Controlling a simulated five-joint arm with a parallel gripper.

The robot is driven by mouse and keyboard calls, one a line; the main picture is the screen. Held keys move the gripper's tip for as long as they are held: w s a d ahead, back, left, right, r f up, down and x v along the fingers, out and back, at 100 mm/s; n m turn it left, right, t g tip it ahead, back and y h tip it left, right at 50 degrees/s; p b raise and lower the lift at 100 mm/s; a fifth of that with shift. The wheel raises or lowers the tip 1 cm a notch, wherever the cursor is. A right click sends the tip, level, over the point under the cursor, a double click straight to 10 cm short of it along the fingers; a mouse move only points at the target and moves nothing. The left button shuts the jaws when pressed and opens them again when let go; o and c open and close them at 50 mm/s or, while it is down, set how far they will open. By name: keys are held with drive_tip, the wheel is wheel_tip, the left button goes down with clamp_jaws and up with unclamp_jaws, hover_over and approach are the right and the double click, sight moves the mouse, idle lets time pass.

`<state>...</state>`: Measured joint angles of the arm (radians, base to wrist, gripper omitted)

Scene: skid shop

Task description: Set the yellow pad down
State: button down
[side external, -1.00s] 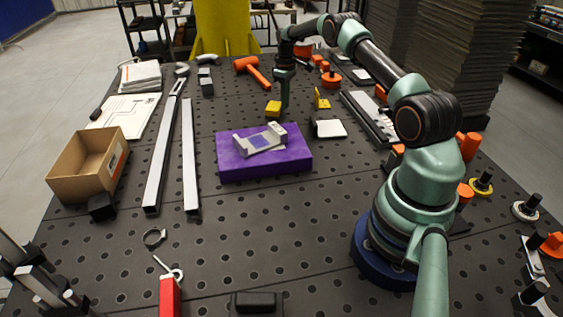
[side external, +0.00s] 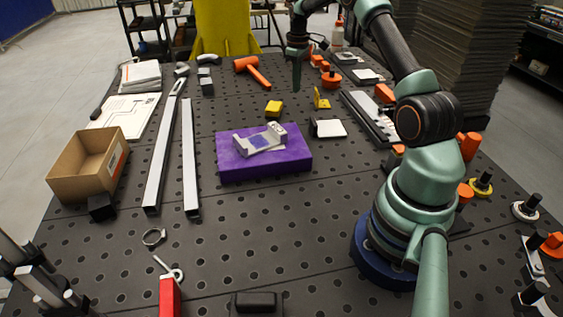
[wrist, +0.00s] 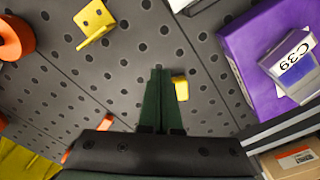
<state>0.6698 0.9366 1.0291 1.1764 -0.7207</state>
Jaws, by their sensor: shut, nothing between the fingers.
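The yellow pad (side external: 274,108) is a small block resting on the dark perforated table, behind the purple block. My gripper (side external: 296,87) is shut and empty, raised above the table and a little to the right of the pad in the side view. In the wrist view, the closed fingers (wrist: 160,73) point at bare table. The pad (wrist: 181,89) shows there just right of the fingers, which partly hide it. I see a gap between fingers and pad in the side view.
A yellow angle bracket (side external: 321,98) stands right of the pad. The purple block (side external: 265,168) carries a grey metal bracket (side external: 260,139). A white plate (side external: 330,128) and an orange hammer (side external: 253,71) lie nearby. The front table middle is mostly clear.

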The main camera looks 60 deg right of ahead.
wheel_tip(320, 180, up, 3)
drive_tip(key=m, duration=1)
approach(275, 108)
drive_tip(key=s+a, duration=0.5)
drive_tip(key=f, duration=0.9)
drive_tip(key=shift+a+f, duration=0.1)
drive_tip(key=shift+a, duration=0.15)
drive_tip(key=shift+w+d+f, duration=0.3)
drive_tip(key=shift+w+d, duration=0.3)
drive_tip(key=shift+d, duration=0.05)
drive_tip(key=shift+w+d, duration=0.75)
drive_tip(key=shift+d, duration=0.15)
drive_tip(key=shift+r, duration=0.1)
drive_tip(key=shift+w+d, duration=1.15)
drive_tip(key=shift+d, duration=0.15)
drive_tip(key=shift+s+a, duration=0.1)
drive_tip(key=shift+a, duration=0.05)
